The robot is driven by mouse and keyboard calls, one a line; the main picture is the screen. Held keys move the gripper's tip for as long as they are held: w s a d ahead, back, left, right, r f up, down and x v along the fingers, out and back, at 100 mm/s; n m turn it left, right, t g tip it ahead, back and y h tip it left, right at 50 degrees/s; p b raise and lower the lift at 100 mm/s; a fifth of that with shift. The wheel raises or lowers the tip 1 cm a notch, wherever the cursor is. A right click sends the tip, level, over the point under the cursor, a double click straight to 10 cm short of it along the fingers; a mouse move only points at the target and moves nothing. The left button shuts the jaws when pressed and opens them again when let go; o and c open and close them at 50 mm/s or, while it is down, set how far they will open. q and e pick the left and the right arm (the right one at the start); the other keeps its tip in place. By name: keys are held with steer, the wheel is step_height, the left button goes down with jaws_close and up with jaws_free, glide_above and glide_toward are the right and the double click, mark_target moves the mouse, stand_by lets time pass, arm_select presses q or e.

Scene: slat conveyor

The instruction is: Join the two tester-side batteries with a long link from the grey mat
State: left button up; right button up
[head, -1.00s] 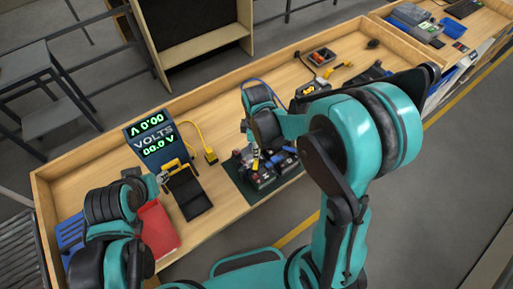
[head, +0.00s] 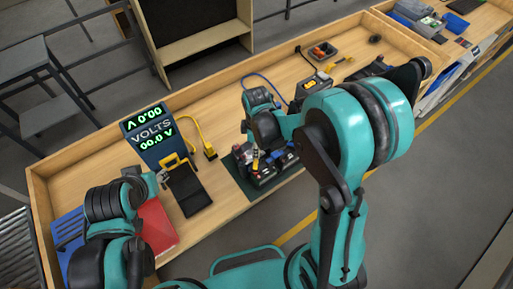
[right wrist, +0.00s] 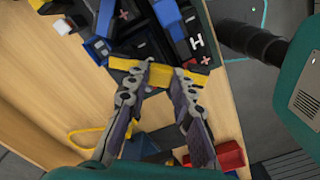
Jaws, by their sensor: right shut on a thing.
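My right gripper (right wrist: 161,70) is shut on a yellow bar (right wrist: 190,75), which looks like a long link. The bar lies across the near end of the black batteries (right wrist: 205,42), which carry plus marks and an "H". I cannot tell whether it touches them. In the head view the batteries (head: 264,176) stand on a dark mat (head: 237,174), and the right gripper (head: 256,160) is over them, small and partly hidden. The blue tester (head: 147,128) reads 00.0 V. My left gripper (head: 163,178) is beside a yellow handle near the tester; its fingers are unclear.
A black pad (head: 188,190) lies before the tester. A red tray (head: 157,226) and a blue tray (head: 68,230) are at the left.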

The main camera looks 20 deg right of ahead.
steer(key=shift+f+b, duration=1.05)
steer(key=shift+f, duration=0.1)
steer(key=o, duration=1.1)
step_height(320, 180, up, 12)
steer(key=shift+r, duration=0.1)
steer(key=shift+s, duration=0.1)
